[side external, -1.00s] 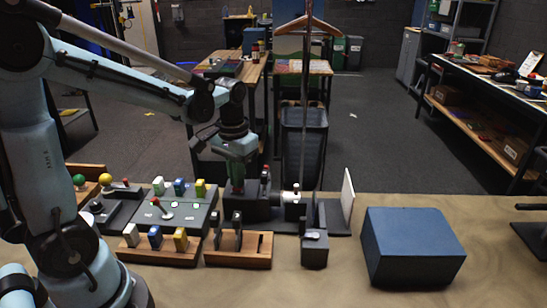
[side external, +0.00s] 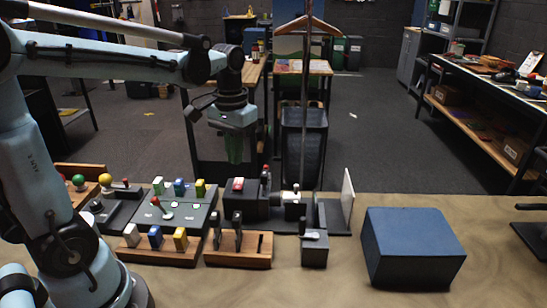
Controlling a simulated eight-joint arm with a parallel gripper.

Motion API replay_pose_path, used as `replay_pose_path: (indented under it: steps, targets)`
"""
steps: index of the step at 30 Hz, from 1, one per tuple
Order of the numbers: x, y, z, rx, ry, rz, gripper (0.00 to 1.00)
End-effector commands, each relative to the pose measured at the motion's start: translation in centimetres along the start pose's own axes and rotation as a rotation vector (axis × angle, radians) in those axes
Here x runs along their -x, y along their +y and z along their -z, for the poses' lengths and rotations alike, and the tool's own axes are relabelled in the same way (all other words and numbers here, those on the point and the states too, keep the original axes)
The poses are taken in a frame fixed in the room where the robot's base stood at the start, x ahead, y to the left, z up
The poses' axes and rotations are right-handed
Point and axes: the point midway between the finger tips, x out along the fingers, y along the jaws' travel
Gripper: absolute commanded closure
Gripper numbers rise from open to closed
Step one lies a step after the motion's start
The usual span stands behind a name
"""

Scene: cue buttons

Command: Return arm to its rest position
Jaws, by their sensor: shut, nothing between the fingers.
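My gripper (side external: 235,155) hangs from my arm in the side external view, pointing down, and is shut and empty. It is above and apart from a dark box with a red button (side external: 238,184). The red button is now in plain view below it. My arm reaches in from the left over the work surface.
A control panel (side external: 185,214) with coloured blocks and a red-knobbed stick lies left. Wooden racks (side external: 262,251) stand in front. A grey lever box (side external: 314,248), white upright panel (side external: 347,195) and large blue box (side external: 412,245) are right. Bare tabletop (side external: 500,270) lies beyond the blue box.

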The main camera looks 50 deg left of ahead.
Motion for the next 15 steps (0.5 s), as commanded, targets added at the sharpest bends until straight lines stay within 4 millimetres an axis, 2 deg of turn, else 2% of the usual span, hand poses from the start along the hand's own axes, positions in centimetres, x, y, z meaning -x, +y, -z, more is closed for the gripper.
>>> replay_pose_path:
  steps: [5,15]
  targets:
    - [0.76,0.00,-0.03,0.000,0.000,0.000,1.00]
    - [0.80,0.09,-0.16,-0.004,0.008,0.000,1.00]
